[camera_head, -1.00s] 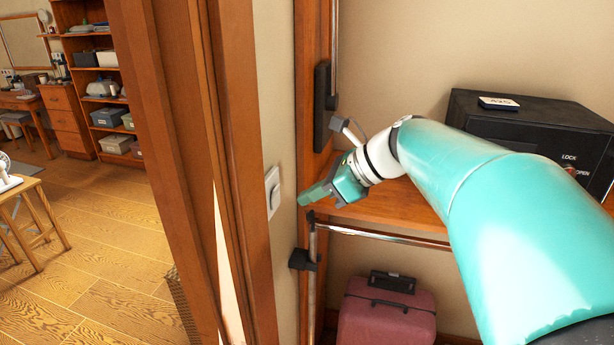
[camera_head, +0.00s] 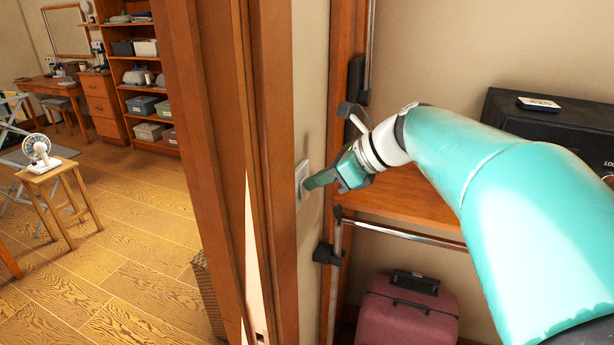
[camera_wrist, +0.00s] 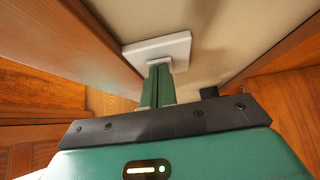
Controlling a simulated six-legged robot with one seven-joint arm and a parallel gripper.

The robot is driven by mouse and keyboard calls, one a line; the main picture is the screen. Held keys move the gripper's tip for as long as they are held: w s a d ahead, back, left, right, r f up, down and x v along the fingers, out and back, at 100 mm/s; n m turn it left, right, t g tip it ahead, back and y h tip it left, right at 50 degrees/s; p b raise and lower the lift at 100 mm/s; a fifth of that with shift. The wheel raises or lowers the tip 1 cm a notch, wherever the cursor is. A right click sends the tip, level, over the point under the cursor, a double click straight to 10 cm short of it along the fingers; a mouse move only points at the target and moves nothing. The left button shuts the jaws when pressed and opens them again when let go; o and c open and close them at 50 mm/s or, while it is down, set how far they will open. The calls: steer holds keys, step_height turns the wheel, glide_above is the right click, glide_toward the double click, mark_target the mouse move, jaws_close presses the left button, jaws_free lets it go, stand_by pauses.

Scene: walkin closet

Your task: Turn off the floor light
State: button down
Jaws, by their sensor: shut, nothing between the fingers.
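A white wall switch plate (camera_head: 301,184) is on the narrow beige wall strip beside the wooden door frame. My gripper (camera_head: 310,184) is shut and empty, with its green fingertips at the plate. In the wrist view, the shut fingers (camera_wrist: 160,75) reach up to the white plate (camera_wrist: 155,50) and overlap its lower edge. Their tips look very near or touching it, but I cannot tell which. The face of the switch is mostly hidden by the fingers and the steep angle. No floor light can be made out.
The wooden door frame (camera_head: 205,150) stands left of the plate. Right of it are a wooden shelf (camera_head: 400,200), a metal rail (camera_head: 410,238), a black safe (camera_head: 570,130) and a maroon suitcase (camera_head: 405,310). A small stool (camera_head: 50,175) holding a white fan (camera_head: 38,150) stands on the open floor.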

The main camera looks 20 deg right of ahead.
steer(key=shift+a+r, duration=0.1)
steer(key=shift+r, duration=0.7)
